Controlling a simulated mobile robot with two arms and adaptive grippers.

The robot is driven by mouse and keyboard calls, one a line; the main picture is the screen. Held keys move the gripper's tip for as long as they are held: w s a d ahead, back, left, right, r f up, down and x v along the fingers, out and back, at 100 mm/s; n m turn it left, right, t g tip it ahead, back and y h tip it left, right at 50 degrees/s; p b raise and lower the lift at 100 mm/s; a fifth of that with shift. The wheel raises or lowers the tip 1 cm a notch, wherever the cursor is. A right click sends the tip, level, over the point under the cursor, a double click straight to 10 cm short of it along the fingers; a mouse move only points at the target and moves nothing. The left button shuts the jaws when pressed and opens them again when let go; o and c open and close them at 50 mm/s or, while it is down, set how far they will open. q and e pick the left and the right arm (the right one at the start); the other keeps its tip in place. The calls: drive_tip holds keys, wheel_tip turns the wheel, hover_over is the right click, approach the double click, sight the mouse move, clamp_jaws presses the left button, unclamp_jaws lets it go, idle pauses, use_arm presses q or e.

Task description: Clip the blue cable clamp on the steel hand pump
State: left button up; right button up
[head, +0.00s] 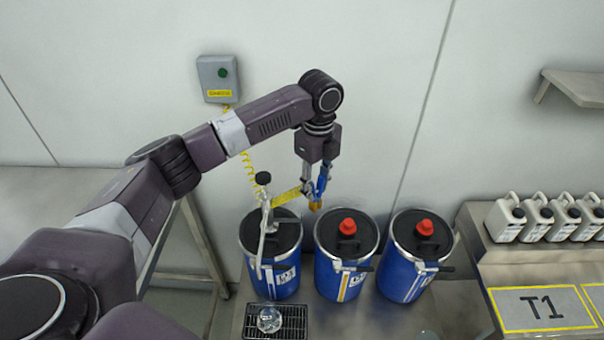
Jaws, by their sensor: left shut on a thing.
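The steel hand pump (267,212) stands upright on the left blue drum, with a black knob on top and a spout hanging down in front. My left gripper (315,200) points down just to the right of the pump's upper part, above the gap between the left and middle drums. It is shut on the blue cable clamp (322,184), which is largely covered by the fingers. A yellow coiled cable (247,165) runs down from the wall box and passes behind the pump toward the clamp. Whether the clamp touches the pump cannot be told. My right gripper is not in view.
The left drum (257,262), middle drum (328,277) and right drum (398,276) stand close together. A glass vessel (270,319) sits on a black grate (291,322) in front. A grey box (217,78) hangs on the wall. White canisters (537,217) stand at right.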

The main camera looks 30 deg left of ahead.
use_arm(q)
drive_tip(key=w+a+f+m+b, duration=0.2)
drive_tip(key=w+a+f+m, duration=0.1)
drive_tip(key=a+f+m, duration=0.2)
wheel_tip(320, 180, down, 3)
drive_tip(key=m, duration=0.4)
drive_tip(key=shift+w+a+r, duration=0.15)
drive_tip(key=shift+w+a, duration=0.15)
drive_tip(key=shift+a, duration=0.1)
idle(0.4)
drive_tip(key=shift+f, duration=0.2)
idle(0.6)
drive_tip(key=shift+f+b, duration=0.5)
drive_tip(key=shift+f, duration=0.95)
